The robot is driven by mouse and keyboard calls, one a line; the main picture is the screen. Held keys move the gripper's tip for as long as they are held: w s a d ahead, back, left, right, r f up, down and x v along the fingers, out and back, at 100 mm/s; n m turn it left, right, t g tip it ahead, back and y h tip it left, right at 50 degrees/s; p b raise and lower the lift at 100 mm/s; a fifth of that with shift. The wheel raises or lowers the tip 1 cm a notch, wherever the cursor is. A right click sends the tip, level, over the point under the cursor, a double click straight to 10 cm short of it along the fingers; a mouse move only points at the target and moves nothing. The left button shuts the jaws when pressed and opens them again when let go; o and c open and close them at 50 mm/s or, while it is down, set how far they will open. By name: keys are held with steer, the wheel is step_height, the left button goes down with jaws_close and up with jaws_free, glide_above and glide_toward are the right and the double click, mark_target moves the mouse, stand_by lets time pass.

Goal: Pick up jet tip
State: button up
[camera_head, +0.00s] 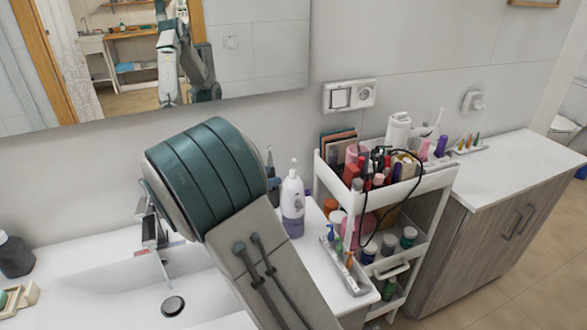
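Several small slim tips with blue, green and orange parts, which look like jet tips (349,261), stand in a narrow white holder (357,288) on the front right of the sink counter. A similar set of coloured tips (468,141) stands in another white holder (482,149) on the right cabinet top, beside the cart. I cannot tell which one is the task's jet tip. My arm's large teal joint and grey link fill the middle foreground. My gripper is not in view, so its opening and contents are hidden.
A white cosmetics cart (440,181) packed with bottles and tubes stands between the sink counter and the cabinet. A pump bottle (293,207) stands behind my arm link. A faucet (152,232) and sink basin (115,285) are left. The cabinet top (520,165) is mostly clear.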

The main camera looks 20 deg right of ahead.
mark_target(293, 170)
steer(key=p+x, duration=0.2)
steer(key=x, duration=0.6)
steer(key=shift+s+f, duration=0.15)
steer(key=shift+f, duration=0.05)
jaws_close()
